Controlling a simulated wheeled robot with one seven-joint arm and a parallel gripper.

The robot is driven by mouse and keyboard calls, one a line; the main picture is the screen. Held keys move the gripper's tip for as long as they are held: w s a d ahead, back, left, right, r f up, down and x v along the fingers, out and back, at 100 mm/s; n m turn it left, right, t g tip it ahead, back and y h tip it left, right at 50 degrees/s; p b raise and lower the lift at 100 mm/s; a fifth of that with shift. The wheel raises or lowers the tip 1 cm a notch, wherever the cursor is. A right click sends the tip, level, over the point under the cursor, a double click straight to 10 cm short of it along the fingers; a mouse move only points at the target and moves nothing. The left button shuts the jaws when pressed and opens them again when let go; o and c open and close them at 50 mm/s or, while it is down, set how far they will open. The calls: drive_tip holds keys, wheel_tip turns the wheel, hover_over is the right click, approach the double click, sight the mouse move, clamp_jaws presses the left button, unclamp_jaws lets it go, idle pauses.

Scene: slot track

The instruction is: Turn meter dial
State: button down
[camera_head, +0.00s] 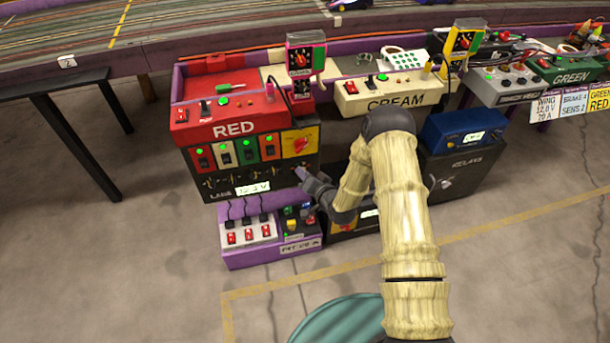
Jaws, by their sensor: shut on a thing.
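The black meter panel (222,186) sits low on the front of the red station. Its white display (253,188) shows digits that read about 12.3 V, too small to be sure. My gripper (300,173) is at the right end of this panel, to the right of the display and slightly above it. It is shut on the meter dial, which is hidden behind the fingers. My forearm comes in from the lower right.
Above the panel is a row of switches with green lights (223,154) and a yellow plate (299,142). A purple box (268,255) with red switches stands just below my gripper. A blue box (462,131) is right of my arm. The floor in front is open.

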idle(0.4)
drive_tip(key=c, duration=1.2)
unclamp_jaws()
drive_tip(key=shift+c, duration=0.2)
drive_tip(key=p+v, duration=0.4)
drive_tip(key=v, duration=1.3)
drive_tip(key=shift+d, duration=0.2)
